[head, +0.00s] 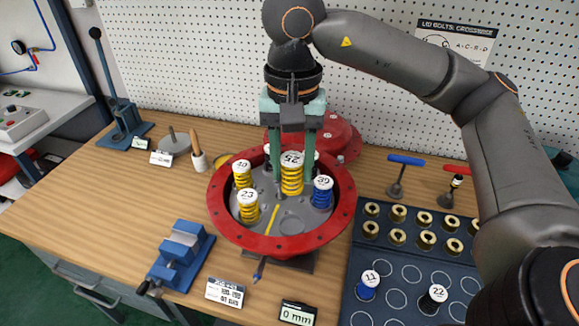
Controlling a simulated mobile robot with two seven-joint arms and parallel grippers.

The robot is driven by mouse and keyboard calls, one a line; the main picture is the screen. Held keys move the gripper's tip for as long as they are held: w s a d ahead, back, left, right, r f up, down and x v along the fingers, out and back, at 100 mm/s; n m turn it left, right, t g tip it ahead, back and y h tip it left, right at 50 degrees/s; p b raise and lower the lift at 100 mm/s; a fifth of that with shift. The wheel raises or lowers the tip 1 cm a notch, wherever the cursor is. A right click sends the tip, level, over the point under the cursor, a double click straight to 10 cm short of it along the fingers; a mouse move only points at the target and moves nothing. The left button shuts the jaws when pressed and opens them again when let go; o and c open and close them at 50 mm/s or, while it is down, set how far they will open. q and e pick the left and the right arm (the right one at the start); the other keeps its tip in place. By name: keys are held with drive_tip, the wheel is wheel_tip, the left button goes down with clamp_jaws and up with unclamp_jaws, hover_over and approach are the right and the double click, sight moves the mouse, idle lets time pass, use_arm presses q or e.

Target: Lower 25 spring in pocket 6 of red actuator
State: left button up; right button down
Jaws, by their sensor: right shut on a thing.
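The red actuator (222,222) is an open round housing with a grey floor in the middle of the bench. My right gripper (291,172) comes down from above, its green fingers shut on the yellow 25 spring (291,182). The spring is upright inside the housing, towards the back; its white cap label looks turned around. I cannot tell whether its foot touches the floor or which pocket is under it. Two yellow springs stand at the left, one (242,180) behind the 23 spring (248,210). A blue spring (322,194) stands at the right. My left gripper is not in view.
A red lid (338,135) lies behind the housing. A blue vise (181,254) and a 0 mm display (298,313) are in front. A dark tray (398,260) at right holds brass parts, the 11 spring (368,285) and the 22 spring (433,299). T-handled tools (400,175) stand behind it.

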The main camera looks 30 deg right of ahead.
drive_tip(key=shift+w, duration=0.1)
drive_tip(key=shift+f+b, duration=0.4)
drive_tip(key=shift+f, duration=0.1)
drive_tip(key=shift+f+b, duration=2.1)
drive_tip(key=shift+f, duration=1.1)
drive_tip(key=shift+r, duration=0.2)
drive_tip(key=shift+f, duration=0.1)
drive_tip(key=shift+f+b, duration=0.25)
drive_tip(key=shift+b, duration=0.2)
drive_tip(key=shift+f, duration=0.1)
drive_tip(key=shift+f+b, duration=0.2)
drive_tip(key=shift+b, duration=0.1)
drive_tip(key=shift+f, duration=0.1)
